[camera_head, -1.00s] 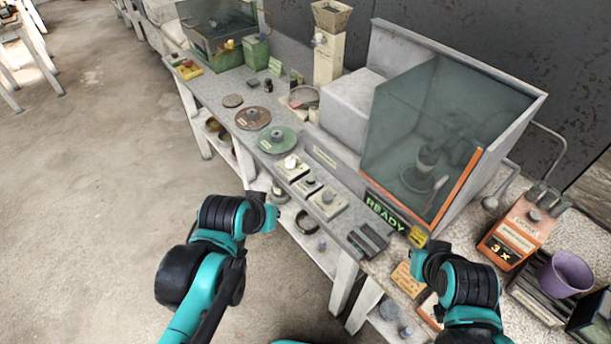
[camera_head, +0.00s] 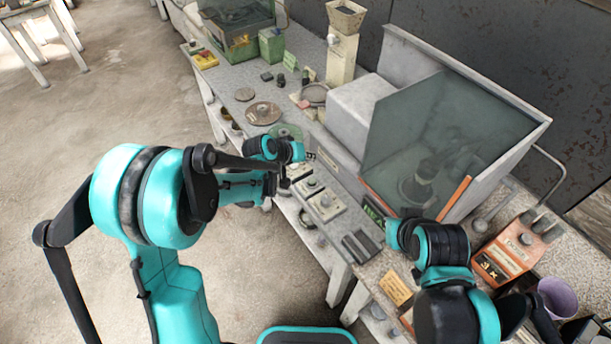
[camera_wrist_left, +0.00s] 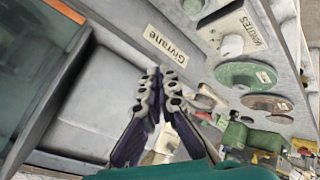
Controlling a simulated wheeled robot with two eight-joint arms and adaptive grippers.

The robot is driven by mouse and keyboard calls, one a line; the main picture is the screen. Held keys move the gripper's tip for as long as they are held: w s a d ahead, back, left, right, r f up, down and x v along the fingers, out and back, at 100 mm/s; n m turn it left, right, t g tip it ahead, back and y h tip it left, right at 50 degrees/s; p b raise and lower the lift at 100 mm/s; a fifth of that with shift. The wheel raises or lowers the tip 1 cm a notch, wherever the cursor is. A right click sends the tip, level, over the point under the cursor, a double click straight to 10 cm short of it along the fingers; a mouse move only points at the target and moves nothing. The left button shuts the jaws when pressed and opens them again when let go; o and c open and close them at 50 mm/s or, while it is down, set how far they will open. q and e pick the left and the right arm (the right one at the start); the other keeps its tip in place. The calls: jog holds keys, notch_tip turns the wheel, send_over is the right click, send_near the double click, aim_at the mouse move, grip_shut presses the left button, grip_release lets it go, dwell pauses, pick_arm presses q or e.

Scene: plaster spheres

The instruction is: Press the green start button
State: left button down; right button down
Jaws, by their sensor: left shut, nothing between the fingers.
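I cannot make out a green start button in either view. A row of control boxes with pale knobs (camera_head: 326,201) runs along the bench's front edge, partly covered by my left arm. In the left wrist view a knob marked MINUTES (camera_wrist_left: 232,46) shows beside a green disc (camera_wrist_left: 245,75). My left gripper (camera_head: 312,156) is over the bench by the control boxes and the grey machine's front. In the wrist view its fingers (camera_wrist_left: 158,76) are shut and empty, over the grey housing near the Givrane label (camera_wrist_left: 167,46).
The glass-fronted hood (camera_head: 440,140) stands behind the control boxes. Its green display (camera_head: 372,211) is partly hidden by my right arm. An orange box with levers (camera_head: 515,245) and a purple cup (camera_head: 557,298) stand at right. Brown disc (camera_head: 263,113) and green tank (camera_head: 240,40) lie farther left.

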pick_arm(q)
jog(key=shift+w+d+f, duration=0.1)
jog(key=shift+w+f, duration=0.3)
jog(key=b, duration=0.6)
send_over(310, 182)
notch_tip(310, 182, down, 8)
jog(key=shift+w+r, duration=0.1)
jog(key=shift+f, duration=0.5)
jog(key=shift+f+b, duration=0.1)
jog(key=shift+b, duration=0.3)
dwell(0.5)
jog(key=shift+f+b, duration=0.3)
jog(key=shift+b, duration=0.05)
